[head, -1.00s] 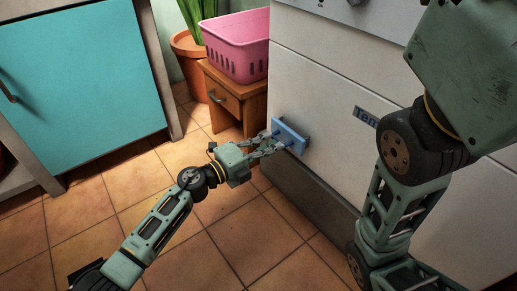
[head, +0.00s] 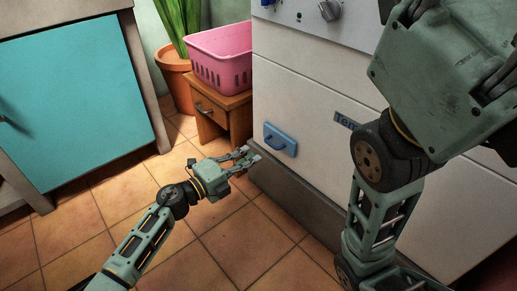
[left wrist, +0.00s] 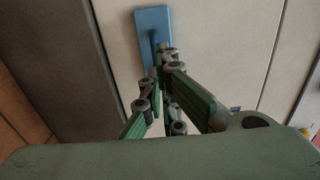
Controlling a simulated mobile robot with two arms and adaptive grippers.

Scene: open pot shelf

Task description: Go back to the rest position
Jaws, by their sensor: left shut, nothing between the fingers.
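My left gripper (head: 247,157) is shut and empty in the head view. It is low in front of the white appliance, below and left of the blue handle (head: 280,139) and apart from it. In the left wrist view, the left gripper's fingers (left wrist: 168,60) point toward the appliance front and partly cover the blue handle (left wrist: 153,20). My right gripper (head: 485,95) is large and close at the upper right of the head view. Its fingertips are not clear, so its opening cannot be told.
The white appliance (head: 310,100) fills the right side, with a knob (head: 330,10) above. A pink basket (head: 222,60) sits on a wooden stand (head: 225,112) beside a potted plant (head: 175,80). A teal cabinet (head: 75,90) stands at left. Tiled floor (head: 90,235) is clear between.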

